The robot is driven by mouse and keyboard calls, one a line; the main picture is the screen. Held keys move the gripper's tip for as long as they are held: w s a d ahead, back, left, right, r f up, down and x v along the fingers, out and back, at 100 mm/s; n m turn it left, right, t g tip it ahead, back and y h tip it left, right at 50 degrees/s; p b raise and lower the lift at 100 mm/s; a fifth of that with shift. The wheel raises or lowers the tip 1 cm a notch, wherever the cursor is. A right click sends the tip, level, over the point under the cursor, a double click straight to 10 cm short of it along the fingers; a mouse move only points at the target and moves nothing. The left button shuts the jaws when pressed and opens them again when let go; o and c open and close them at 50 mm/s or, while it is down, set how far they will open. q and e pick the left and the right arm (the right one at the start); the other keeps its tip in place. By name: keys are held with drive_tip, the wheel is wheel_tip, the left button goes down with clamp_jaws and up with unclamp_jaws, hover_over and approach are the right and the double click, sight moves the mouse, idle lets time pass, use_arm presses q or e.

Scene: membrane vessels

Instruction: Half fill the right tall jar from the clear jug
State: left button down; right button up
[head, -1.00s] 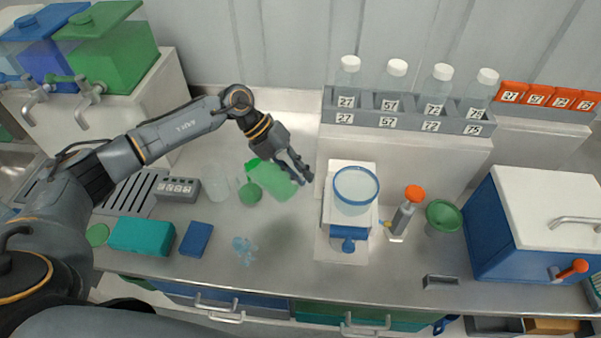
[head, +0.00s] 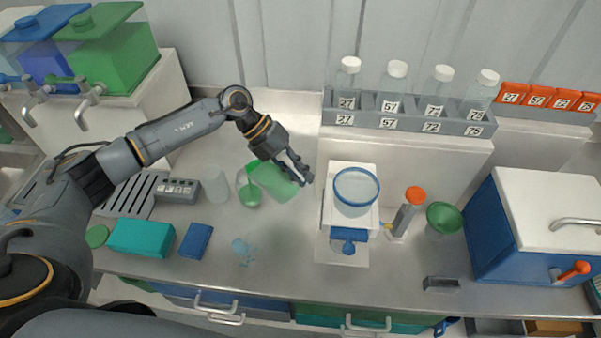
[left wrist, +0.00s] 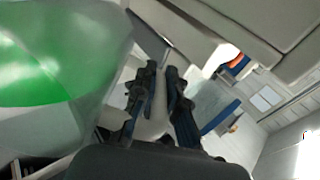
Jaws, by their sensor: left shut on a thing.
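The clear jug (head: 275,182) holds green liquid and is tilted left, beside and partly over the right tall jar. My left gripper (head: 301,176) is at the jug's right side, shut on its pale handle. In the left wrist view the jug (left wrist: 55,70) fills the left side, and the closed fingers of my left gripper (left wrist: 160,105) are around the handle. The right tall jar (head: 249,190) has green liquid low in it; its exact level is hard to tell. The left tall jar (head: 216,186) is clear and looks empty. My right gripper is out of view.
A scale-like device with a blue-rimmed dish (head: 356,190) stands right of the jug. Small grey controls (head: 178,190), a teal box (head: 141,237) and a blue block (head: 195,241) lie left. A pale blue object (head: 241,250) lies in front. Numbered bottles (head: 393,85) stand behind.

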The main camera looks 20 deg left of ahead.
use_arm(q)
drive_tip(key=shift+a+r+h+b, duration=0.2)
drive_tip(key=shift+r+h+b, duration=0.15)
drive_tip(key=shift+b, duration=0.2)
idle(0.5)
drive_tip(key=shift+a+r+h+b, duration=0.3)
drive_tip(key=shift+r+h+b, duration=0.1)
drive_tip(key=shift+h+b, duration=0.5)
idle(1.8)
drive_tip(key=shift+r, duration=0.1)
drive_tip(key=y+p, duration=0.4)
drive_tip(key=p, duration=0.3)
drive_tip(key=shift+y, duration=0.25)
drive_tip(key=f+y+p, duration=0.1)
drive_tip(key=y+p, duration=0.2)
drive_tip(key=shift+a+f+y, duration=0.15)
drive_tip(key=shift+f+y, duration=0.15)
drive_tip(key=shift+f, duration=0.05)
drive_tip(key=shift+a+f+y, duration=0.1)
drive_tip(key=shift+f+y, duration=0.25)
drive_tip(key=shift+y, duration=0.35)
drive_tip(key=shift+a+f+y+b, duration=0.15)
drive_tip(key=shift+f+y+b, duration=0.15)
drive_tip(key=shift+y, duration=0.6)
drive_tip(key=shift+a, duration=0.15)
